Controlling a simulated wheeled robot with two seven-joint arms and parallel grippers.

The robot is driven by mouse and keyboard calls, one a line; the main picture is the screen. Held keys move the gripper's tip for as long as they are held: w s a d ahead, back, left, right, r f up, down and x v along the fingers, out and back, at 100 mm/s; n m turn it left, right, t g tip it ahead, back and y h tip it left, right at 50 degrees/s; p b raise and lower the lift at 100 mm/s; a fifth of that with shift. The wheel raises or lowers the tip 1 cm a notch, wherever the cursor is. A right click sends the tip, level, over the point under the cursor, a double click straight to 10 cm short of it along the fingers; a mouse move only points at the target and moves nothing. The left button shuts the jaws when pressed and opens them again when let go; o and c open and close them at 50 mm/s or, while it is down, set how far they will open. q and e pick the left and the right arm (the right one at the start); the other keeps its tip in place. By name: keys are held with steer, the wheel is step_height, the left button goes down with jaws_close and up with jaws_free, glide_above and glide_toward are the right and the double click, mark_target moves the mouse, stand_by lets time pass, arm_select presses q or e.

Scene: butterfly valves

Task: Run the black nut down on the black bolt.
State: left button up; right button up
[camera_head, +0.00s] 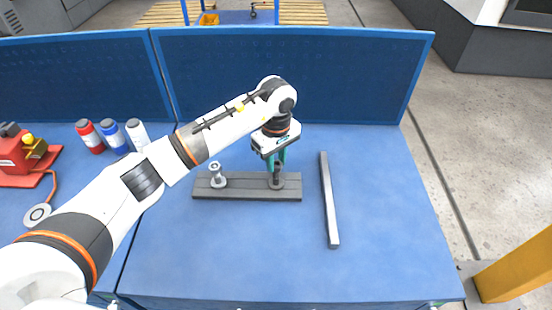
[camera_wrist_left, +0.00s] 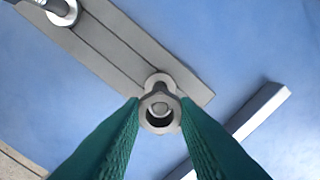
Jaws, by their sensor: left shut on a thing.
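My left gripper (camera_head: 277,163) points down over the right end of the grey base bar (camera_head: 240,192). A round end of the black bolt (camera_wrist_left: 160,110) shows inside the nut's hole, so the nut is around the bolt. The bolt stands upright on a round flange (camera_head: 283,184) on the bar. The fingers partly hide the nut and bolt in the head view, and how far down the nut sits is hard to tell. My right gripper is not in view.
A silver bolt (camera_head: 216,172) stands on the bar's left end. A loose grey bar (camera_head: 329,205) lies to the right. Red, blue and white bottles (camera_head: 109,133) and a red device (camera_head: 20,157) are at the left. A blue panel (camera_head: 290,75) closes the back. The table front is clear.

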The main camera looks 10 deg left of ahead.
arm_select(q)
steer(key=shift+f+b, duration=0.45)
steer(key=shift+b, duration=0.4)
stand_by(0.6)
steer(key=shift+f+b, duration=0.1)
steer(key=shift+b, duration=0.2)
steer(key=m+b, duration=0.8)
steer(key=m, duration=0.1)
steer(key=shift+f, duration=0.15)
steer(key=shift+m+b, duration=0.3)
steer(key=shift+m, duration=0.6)
steer(key=shift+r+m, duration=0.25)
steer(key=shift+m, duration=0.35)
steer(key=o, duration=0.8)
